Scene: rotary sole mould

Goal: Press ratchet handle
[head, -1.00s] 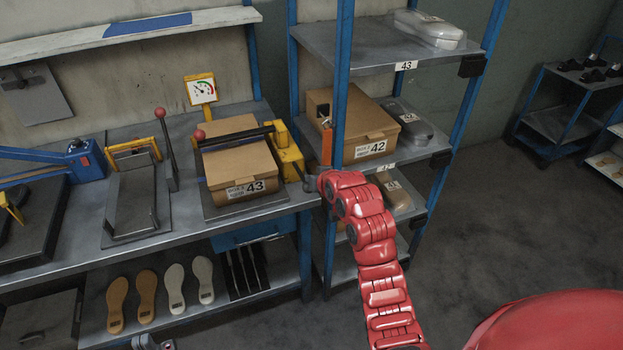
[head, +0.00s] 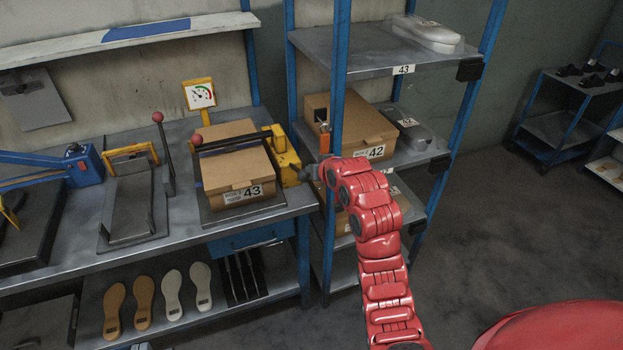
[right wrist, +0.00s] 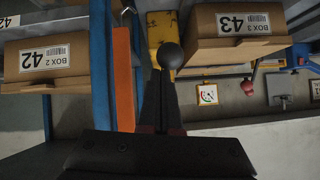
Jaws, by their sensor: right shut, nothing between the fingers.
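The yellow ratchet unit (head: 284,155) is fixed at the right end of the bench, beside the BOX 3 carton marked 43 (head: 239,172). A dark ball knob (right wrist: 170,55) shows large in the right wrist view, right at my fingertips; I take it as the ratchet handle's end. My right gripper (head: 311,173) is shut and empty, at the right side of the yellow unit. Its dark fingers (right wrist: 165,95) point at the knob and seem to touch or nearly touch it. The lever behind the knob is mostly hidden. My left gripper cannot be made out.
A blue-posted shelf rack (head: 340,60) stands close to my right arm and holds the carton marked 42 (head: 366,128). An orange bar (right wrist: 123,75) lies close beside my fingers. A red-knobbed lever (head: 165,145) stands farther left on the bench.

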